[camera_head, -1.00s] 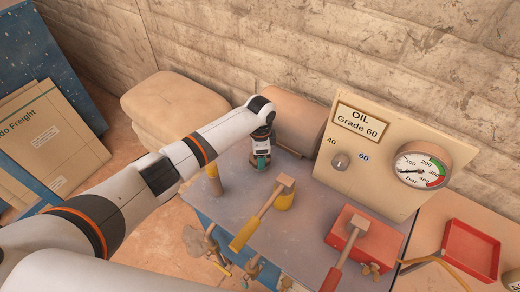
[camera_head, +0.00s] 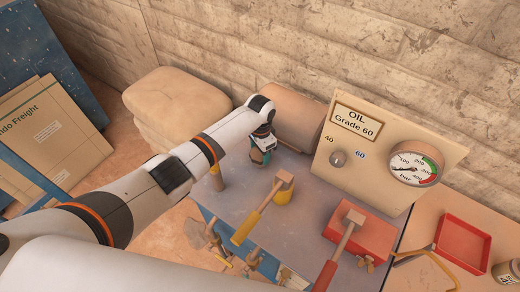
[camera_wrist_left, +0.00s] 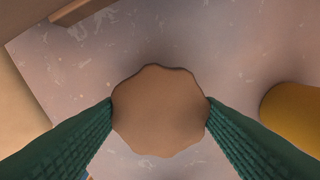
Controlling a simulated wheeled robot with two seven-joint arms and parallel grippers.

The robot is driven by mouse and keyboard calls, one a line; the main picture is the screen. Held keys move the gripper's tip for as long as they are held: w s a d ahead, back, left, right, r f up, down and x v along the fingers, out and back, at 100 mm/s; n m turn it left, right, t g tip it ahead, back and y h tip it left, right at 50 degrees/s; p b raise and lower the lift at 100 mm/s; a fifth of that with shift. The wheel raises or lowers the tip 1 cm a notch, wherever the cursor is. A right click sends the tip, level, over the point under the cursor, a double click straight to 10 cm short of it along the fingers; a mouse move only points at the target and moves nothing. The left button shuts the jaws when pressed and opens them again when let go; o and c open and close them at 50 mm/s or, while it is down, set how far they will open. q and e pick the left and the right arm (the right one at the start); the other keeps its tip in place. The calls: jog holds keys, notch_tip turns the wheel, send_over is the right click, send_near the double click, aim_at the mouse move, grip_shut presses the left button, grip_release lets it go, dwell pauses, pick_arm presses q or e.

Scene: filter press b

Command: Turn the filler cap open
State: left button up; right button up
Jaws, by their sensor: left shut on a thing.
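The filler cap (camera_wrist_left: 160,110) is a round tan cap with a scalloped edge. It fills the middle of the left wrist view, seen from straight above. My left gripper (camera_wrist_left: 160,112) is shut on it, with one green ribbed finger pressed against each side. In the head view my left gripper (camera_head: 261,157) points down at the grey tabletop (camera_head: 252,193), left of the gauge panel. The cap cannot be made out there, hidden by the gripper. My right gripper is in neither view.
A panel (camera_head: 395,130) reading "OIL Grade 60" bears a knob (camera_head: 337,158) and a pressure gauge (camera_head: 414,163). A red box (camera_head: 362,236) and red tray (camera_head: 463,243) are at right. A brick wall stands behind.

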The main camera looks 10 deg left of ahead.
aim_at(259, 153)
pick_arm(q)
jog(key=o, duration=1)
jog(key=shift+c, duration=0.2)
notch_tip(259, 153, up, 12)
jog(key=b, duration=0.2)
jog(key=shift+b, duration=0.3)
jog(key=shift+a, duration=0.1)
